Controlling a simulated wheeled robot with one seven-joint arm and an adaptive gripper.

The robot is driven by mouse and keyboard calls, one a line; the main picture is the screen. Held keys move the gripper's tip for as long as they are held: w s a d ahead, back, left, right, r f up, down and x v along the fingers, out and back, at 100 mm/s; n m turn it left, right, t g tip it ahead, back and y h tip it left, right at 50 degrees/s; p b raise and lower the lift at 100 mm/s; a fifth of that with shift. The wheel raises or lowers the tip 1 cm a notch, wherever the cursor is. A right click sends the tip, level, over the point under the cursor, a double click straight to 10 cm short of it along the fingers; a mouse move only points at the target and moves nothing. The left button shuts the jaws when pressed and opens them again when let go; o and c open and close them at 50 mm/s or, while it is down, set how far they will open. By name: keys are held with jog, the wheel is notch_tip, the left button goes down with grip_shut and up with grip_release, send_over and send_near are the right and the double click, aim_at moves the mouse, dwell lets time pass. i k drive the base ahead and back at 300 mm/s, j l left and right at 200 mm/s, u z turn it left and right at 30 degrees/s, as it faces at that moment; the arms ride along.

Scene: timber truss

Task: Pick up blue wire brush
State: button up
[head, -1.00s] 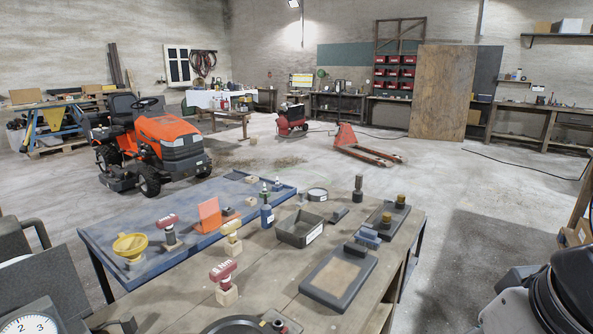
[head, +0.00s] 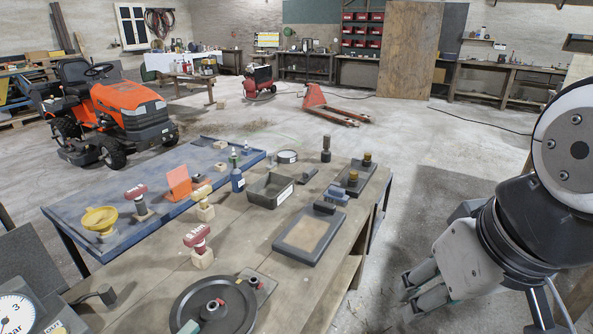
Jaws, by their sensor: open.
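A small blue, block-shaped item (head: 337,194) lies on the wooden workbench (head: 345,245), at its right side behind the black-framed board. It looks like the blue wire brush, but it is too small to make out bristles. My gripper (head: 408,300) is at the lower right, to the right of the bench and apart from the blue item. It is open, and I see nothing held in it.
A black wheel (head: 213,307) lies at the front. Red-handled stamps (head: 197,238) stand left. Floor right of the bench is clear.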

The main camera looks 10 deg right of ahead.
aim_at(335, 195)
jog(key=i+l+u, duration=0.35)
jog(key=i+l, duration=0.25)
jog(key=i+l+u, duration=0.35)
jog(key=i+l, duration=0.35)
jog(key=l, duration=0.1)
